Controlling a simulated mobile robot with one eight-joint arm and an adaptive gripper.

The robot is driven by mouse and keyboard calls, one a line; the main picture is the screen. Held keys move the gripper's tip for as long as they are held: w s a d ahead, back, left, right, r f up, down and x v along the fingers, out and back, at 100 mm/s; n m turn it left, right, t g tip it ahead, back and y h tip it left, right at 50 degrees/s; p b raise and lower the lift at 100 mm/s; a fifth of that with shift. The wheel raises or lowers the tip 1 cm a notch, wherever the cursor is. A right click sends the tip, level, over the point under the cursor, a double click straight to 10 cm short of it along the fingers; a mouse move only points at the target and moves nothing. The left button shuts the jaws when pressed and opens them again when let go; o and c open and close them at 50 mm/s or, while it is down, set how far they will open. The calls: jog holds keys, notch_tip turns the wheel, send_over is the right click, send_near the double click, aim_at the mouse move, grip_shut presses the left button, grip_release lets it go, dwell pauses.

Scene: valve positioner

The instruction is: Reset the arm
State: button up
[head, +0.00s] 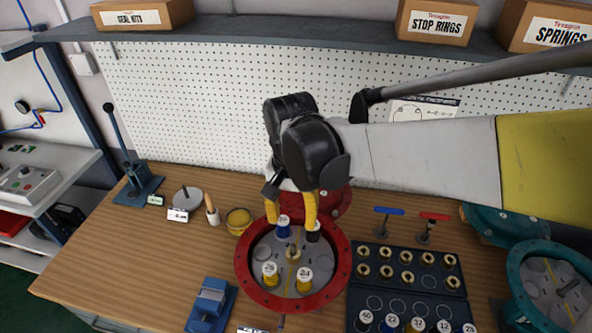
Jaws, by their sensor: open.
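My arm reaches in from the right, over the bench. My gripper (290,218) points down over the red round housing (243,272), with its yellow fingers spread apart. A blue-sided piece with a white numbered top (283,226) shows between the fingers, and a dark piece (313,232) is by the right finger. I cannot tell whether the fingers touch either one. Two yellow pieces, marked 28 (270,273) and 24 (304,276), stand in the front of the housing around a brass centre (293,252).
A dark tray (408,285) with brass rings and numbered pieces lies right of the housing. A teal housing (515,272) is at far right. Blue and red T-handles (389,212) stand behind the tray. A blue vise (210,303) is front left. Shelf boxes (437,22) hang above.

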dwell(0.3)
jog(key=s+d+f+t+b, duration=0.2)
jog(key=d+b, duration=0.2)
jog(key=d, duration=0.3)
jog(key=s+d+f+n+t+b, duration=0.1)
jog(key=s+d+f+t+b, duration=0.1)
jog(key=d, duration=0.5)
jog(key=s+d+f+n+t+b, duration=0.1)
jog(key=s+d+f+t+b, duration=0.2)
jog(key=d+b, duration=0.3)
jog(key=shift+s+d+b, duration=0.35)
jog(key=shift+s+d, duration=0.4)
jog(key=shift+d, duration=0.2)
jog(key=shift+f, duration=0.1)
jog(key=shift+c, duration=0.9)
